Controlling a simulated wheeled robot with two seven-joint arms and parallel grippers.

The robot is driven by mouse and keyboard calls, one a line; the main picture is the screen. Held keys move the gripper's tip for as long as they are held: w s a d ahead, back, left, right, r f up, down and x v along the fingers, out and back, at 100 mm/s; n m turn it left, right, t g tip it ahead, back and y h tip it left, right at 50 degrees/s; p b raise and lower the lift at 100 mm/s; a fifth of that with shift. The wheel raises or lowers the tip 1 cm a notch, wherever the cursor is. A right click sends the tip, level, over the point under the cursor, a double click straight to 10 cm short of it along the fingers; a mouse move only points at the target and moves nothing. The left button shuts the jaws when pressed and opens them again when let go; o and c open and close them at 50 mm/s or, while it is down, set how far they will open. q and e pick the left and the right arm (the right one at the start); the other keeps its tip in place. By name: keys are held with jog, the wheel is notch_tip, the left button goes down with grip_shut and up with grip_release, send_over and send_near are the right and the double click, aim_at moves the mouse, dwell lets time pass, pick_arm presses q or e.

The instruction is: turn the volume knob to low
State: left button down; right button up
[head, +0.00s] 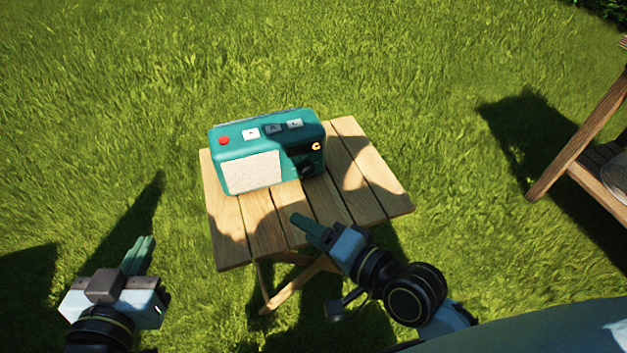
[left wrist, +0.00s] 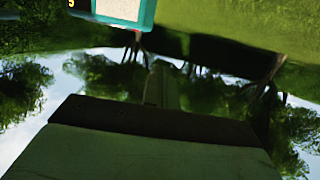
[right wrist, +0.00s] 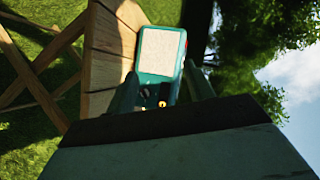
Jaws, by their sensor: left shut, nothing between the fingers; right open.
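A teal radio (head: 266,148) stands upright on the small wooden table. Its front has a pale speaker grille (head: 252,172) and, on the right, a dark round volume knob (head: 307,170) below a small lit display (head: 306,147). The knob's setting is too small to read. My right gripper (head: 298,219) is open and empty over the table's front part, apart from the radio. The radio (right wrist: 160,52) shows beyond its fingers in the right wrist view. My left gripper (head: 146,241) is shut and empty, left of the table over grass. A corner of the radio (left wrist: 120,10) shows in the left wrist view.
The slatted folding table (head: 372,190) has bare room right of and in front of the radio. A red button (head: 224,141) and several pale buttons are on the radio's top. A wooden stand (head: 580,135) is at the far right. Grass surrounds everything.

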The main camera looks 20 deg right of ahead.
notch_tip(320, 180, down, 2)
jog(key=w+m+t+b, duration=0.1)
jog(key=w+m+t, duration=0.25)
jog(key=m, duration=1.05)
jog(key=m+t+h+b, duration=0.2)
jog(key=m+h, duration=0.4)
jog(key=m, duration=1)
send_near(307, 170)
pick_arm(q)
notch_tip(307, 170, up, 11)
jog(key=s+d+t+h, duration=0.1)
jog(key=t+h, duration=0.1)
jog(key=t, duration=0.5)
jog(key=shift+d+t+h, duration=0.3)
jog(key=shift+d+h, duration=0.05)
jog(key=shift+h, duration=0.05)
pick_arm(e)
jog(key=w, duration=0.8)
jog(key=shift+a+f, duration=0.2)
jog(key=shift+a, duration=0.2)
pick_arm(q)
jog(key=shift+s, duration=0.1)
pick_arm(e)
jog(key=c, duration=1)
